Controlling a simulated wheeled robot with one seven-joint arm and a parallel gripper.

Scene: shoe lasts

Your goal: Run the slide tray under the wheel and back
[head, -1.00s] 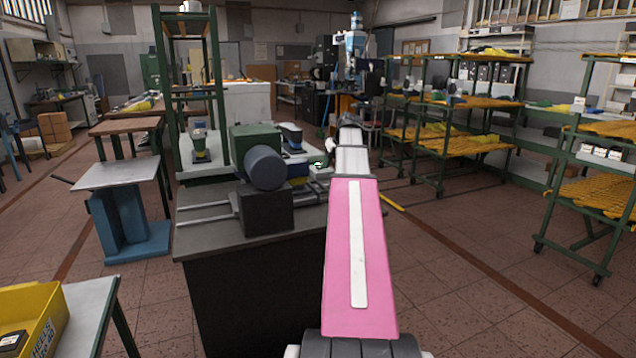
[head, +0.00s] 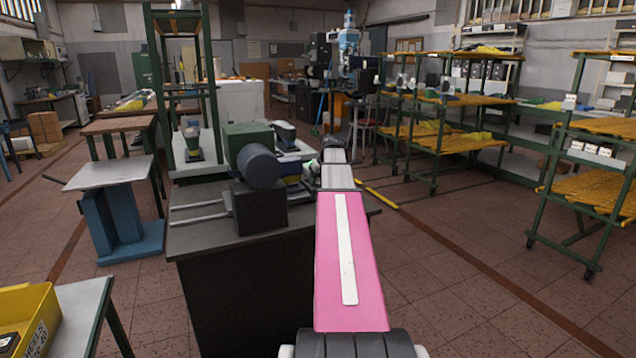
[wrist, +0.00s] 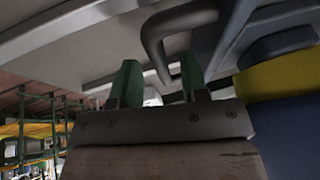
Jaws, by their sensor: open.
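The machine on the dark bench shows in the head view with a green housing (head: 247,140), a thick dark blue-grey cylinder (head: 258,166) and two pale rails (head: 200,210) running left. I cannot tell for sure which part is the wheel; the slide tray is not clearly seen there. In the wrist view my gripper (wrist: 158,80) shows two green fingers standing apart, with nothing held. A grey bent handle (wrist: 160,45) hangs just beyond and between the fingertips, below a light grey plate (wrist: 85,45). Contact cannot be told. In the head view my arm hides most of the gripper area.
A yellow and blue part (wrist: 285,80) is close at the right of the wrist view. A green rack frame (head: 213,100) stands behind the bench. A blue-based stand (head: 120,220) is left, and shelf carts (head: 455,100) are right. Floor (head: 460,270) is clear on the right.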

